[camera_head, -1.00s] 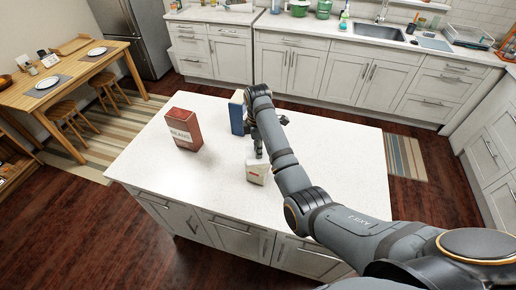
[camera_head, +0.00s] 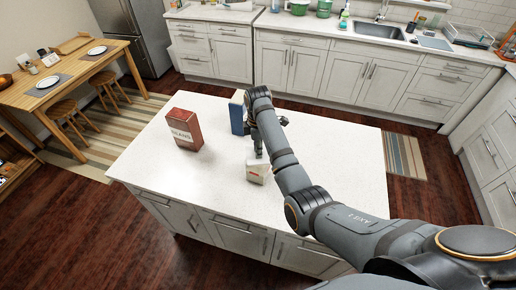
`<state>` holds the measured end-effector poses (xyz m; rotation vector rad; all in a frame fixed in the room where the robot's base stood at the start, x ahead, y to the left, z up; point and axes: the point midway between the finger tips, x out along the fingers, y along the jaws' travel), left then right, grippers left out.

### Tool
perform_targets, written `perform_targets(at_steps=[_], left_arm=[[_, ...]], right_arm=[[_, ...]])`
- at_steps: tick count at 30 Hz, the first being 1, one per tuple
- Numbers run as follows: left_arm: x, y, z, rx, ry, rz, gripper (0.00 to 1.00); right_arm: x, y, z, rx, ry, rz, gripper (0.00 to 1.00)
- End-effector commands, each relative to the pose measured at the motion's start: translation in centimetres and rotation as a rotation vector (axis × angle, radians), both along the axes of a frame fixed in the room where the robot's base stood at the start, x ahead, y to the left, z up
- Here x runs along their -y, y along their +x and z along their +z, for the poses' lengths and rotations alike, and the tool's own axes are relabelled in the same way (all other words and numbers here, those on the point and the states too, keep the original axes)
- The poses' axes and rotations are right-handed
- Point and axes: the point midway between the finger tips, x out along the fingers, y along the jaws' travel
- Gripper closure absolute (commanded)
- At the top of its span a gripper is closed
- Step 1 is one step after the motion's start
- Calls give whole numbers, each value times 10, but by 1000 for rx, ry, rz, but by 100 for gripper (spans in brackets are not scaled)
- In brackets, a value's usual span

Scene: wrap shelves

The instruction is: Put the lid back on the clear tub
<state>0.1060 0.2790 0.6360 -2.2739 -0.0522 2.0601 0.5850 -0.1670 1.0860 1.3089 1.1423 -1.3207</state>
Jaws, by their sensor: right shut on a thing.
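My right gripper (camera_head: 257,154) points down over the white island counter and is shut on a small pale container (camera_head: 256,174) with a red mark on its front. The container is at or just above the counter top; I cannot tell which. The gripper's fingers are partly hidden by my arm. I cannot make out a clear tub or a separate lid in this view. My left gripper is not in view.
A red-brown beans box (camera_head: 184,129) stands upright on the island counter (camera_head: 330,165), left of my gripper. A blue box (camera_head: 237,116) stands behind, partly hidden by my arm. The counter's left front and right side are clear. A sink (camera_head: 377,31) is at the back.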

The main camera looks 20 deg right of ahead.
Motion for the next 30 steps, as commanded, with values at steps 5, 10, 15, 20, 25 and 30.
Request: perform_targets(at_steps=[5, 10, 15, 20, 25, 30], left_arm=[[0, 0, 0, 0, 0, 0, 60], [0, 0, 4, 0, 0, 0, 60], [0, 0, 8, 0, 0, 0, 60], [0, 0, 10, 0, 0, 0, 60], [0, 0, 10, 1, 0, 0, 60], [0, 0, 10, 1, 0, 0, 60]], right_arm=[[0, 0, 0, 0, 0, 0, 100], [0, 0, 1, -1, 0, 0, 100], [0, 0, 1, -1, 0, 0, 100], [0, 0, 1, 0, 0, 0, 100], [0, 0, 0, 0, 0, 0, 100], [0, 0, 0, 0, 0, 0, 100]])
